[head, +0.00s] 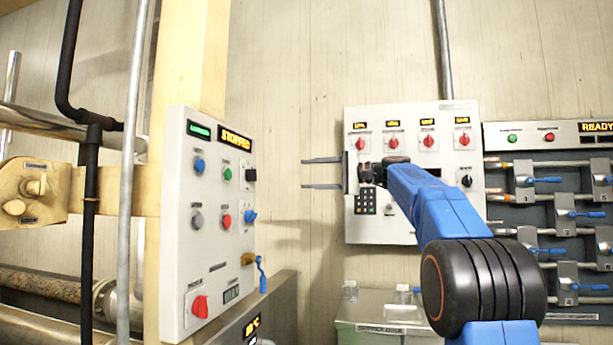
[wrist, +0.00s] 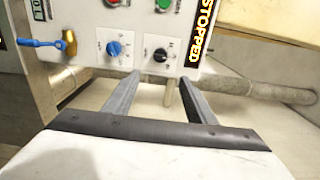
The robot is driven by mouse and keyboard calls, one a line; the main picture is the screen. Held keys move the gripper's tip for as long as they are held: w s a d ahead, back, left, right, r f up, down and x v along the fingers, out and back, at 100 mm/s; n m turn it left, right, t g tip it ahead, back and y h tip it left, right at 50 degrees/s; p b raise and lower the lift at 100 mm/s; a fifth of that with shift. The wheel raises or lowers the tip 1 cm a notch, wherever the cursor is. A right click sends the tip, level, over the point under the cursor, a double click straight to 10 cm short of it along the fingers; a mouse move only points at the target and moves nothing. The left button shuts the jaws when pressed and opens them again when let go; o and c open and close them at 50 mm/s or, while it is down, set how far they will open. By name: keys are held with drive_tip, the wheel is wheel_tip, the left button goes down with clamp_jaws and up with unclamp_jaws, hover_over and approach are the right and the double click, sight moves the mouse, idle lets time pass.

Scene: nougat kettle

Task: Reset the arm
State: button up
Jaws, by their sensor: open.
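My gripper (head: 322,173) is open and empty, its two grey fingers pointing left in the head view. My blue arm reaches up to it from the lower right, in front of a wall panel with red knobs. In the wrist view the gripper (wrist: 160,90) also shows with its fingers apart and nothing between them. Beyond the fingers is a grey control panel (wrist: 75,65) with a blue knob, a black knob and a "STOPPED" display. In the head view this control panel (head: 210,270) stands left of the gripper, with a visible gap between them.
The wall panel (head: 360,118) with several red knobs is behind my arm. A dark rack (head: 545,231) of blue-handled valves under a "READY" display is at the right. Pipes (head: 88,230) run along the left. A grey box (head: 375,328) with small jars stands below my arm.

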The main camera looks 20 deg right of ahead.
drive_tip(key=shift+a, duration=0.1)
idle(0.3)
drive_tip(key=s+a+f+g+h, duration=0.1)
drive_tip(key=s+a+f+h, duration=0.25)
drive_tip(key=s+f, duration=0.45)
drive_tip(key=s+a+f+n+g+h, duration=0.15)
drive_tip(key=s+a+f, duration=0.35)
drive_tip(key=f, duration=0.5)
drive_tip(key=s+a+f+g+h, duration=0.1)
drive_tip(key=s+a+f+h, duration=0.25)
drive_tip(key=s+f, duration=0.45)
drive_tip(key=s+d+f+n+g+h, duration=0.1)
drive_tip(key=s+d+f+n+h, duration=0.1)
drive_tip(key=s+f, duration=1.1)
drive_tip(key=s+d+f+n+g+h, duration=0.1)
drive_tip(key=s+d+f+n+h, duration=0.2)
drive_tip(key=s+f, duration=0.9)
wheel_tip(320, 180, down, 7)
drive_tip(key=shift+s+f+n+h, duration=0.15)
drive_tip(key=shift+s+n+h, duration=0.25)
drive_tip(key=shift+h, duration=0.15)
